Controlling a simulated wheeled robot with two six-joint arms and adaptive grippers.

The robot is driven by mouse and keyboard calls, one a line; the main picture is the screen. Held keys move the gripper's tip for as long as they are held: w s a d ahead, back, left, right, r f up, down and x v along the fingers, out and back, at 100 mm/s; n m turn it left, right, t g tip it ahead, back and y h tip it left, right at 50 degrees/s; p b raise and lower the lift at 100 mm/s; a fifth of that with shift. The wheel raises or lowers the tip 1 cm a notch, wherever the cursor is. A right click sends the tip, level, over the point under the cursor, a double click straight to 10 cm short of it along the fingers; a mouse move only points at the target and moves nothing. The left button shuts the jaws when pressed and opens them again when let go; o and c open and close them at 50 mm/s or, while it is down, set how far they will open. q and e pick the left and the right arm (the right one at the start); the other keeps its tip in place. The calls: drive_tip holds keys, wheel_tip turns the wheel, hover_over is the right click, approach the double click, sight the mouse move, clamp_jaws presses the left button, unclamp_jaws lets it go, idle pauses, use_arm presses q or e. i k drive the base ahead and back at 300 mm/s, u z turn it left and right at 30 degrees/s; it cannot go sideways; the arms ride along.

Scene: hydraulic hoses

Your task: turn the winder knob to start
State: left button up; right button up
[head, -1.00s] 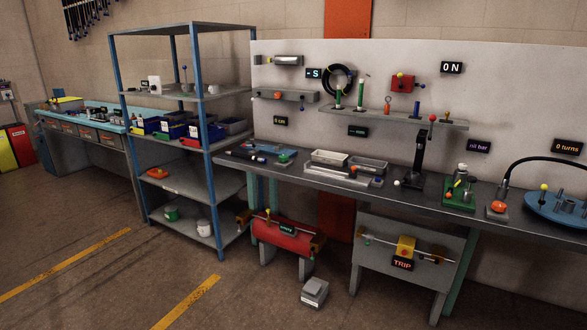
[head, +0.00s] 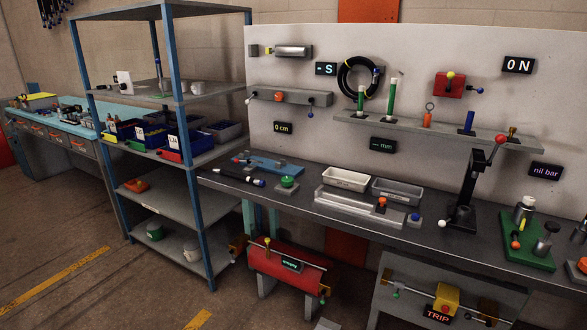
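Neither of my grippers shows in the head view. No part in view is marked as a winder, and I cannot tell which knob belongs to it. An orange button or knob (head: 582,265) is cut off by the right edge, on the bench. The display reading "nil bar" (head: 545,171) hangs on the panel above that end. A red box (head: 449,85) with a yellow knob and a blue ball handle is mounted on the panel, with a display reading "0 N" (head: 518,65) above it.
The long bench (head: 340,215) carries a black lever press (head: 466,190), a green board with fittings (head: 527,240) and two trays. A shelf rack (head: 200,160) stands left of it. A red drum (head: 287,268) and a "TRIP" stand (head: 400,280) are below. Floor is free at left.

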sight(287, 181)
drive_tip(key=z, duration=0.2)
drive_tip(key=i, duration=2.1)
drive_tip(key=z, duration=0.15)
